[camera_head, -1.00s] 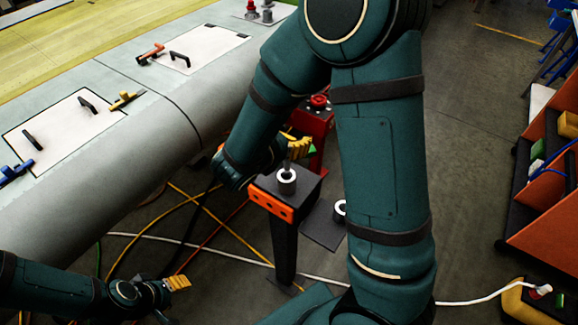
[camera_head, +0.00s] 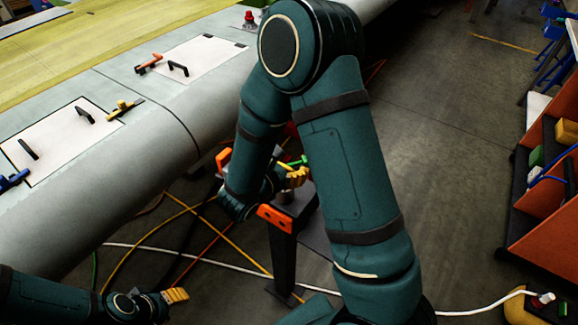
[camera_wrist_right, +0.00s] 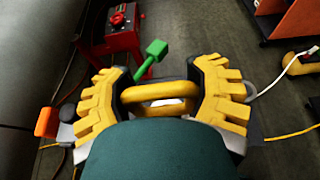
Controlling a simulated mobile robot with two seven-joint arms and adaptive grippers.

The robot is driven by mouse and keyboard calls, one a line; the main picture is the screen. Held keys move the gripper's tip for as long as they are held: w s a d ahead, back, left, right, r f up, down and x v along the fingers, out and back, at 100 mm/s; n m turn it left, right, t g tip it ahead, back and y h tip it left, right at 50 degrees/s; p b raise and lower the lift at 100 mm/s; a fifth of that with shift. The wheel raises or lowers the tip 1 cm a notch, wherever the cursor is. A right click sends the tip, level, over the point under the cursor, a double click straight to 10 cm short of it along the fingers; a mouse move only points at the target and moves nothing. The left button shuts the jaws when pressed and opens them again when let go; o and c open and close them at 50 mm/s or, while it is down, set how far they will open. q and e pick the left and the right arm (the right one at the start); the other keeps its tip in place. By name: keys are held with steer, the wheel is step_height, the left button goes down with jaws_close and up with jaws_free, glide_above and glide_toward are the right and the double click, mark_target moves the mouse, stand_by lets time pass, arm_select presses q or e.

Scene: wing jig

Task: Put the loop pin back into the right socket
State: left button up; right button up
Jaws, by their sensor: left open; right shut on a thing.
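My right gripper (camera_wrist_right: 165,95) is shut on the yellow loop of the loop pin (camera_wrist_right: 160,92), which spans between its ribbed yellow fingers in the right wrist view. In the head view my right gripper (camera_head: 293,178) is low over the dark stand top (camera_head: 302,203). The pin's shaft is hidden, so I cannot tell whether it is in a socket. The sockets are largely hidden by my arm and fingers; a small pale patch shows through the loop. My left gripper (camera_head: 177,295) is open and empty at the lower left, away from the stand.
A green handle (camera_wrist_right: 154,52) stands just beyond the loop. An orange part (camera_head: 223,160) is close left of my right wrist. A red box (camera_wrist_right: 110,35) stands behind. The wing (camera_head: 130,160) lies left; cables cross the floor.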

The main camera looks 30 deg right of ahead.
steer(key=shift+f, duration=0.3)
steer(key=o, duration=1.4)
steer(key=shift+r, duration=0.1)
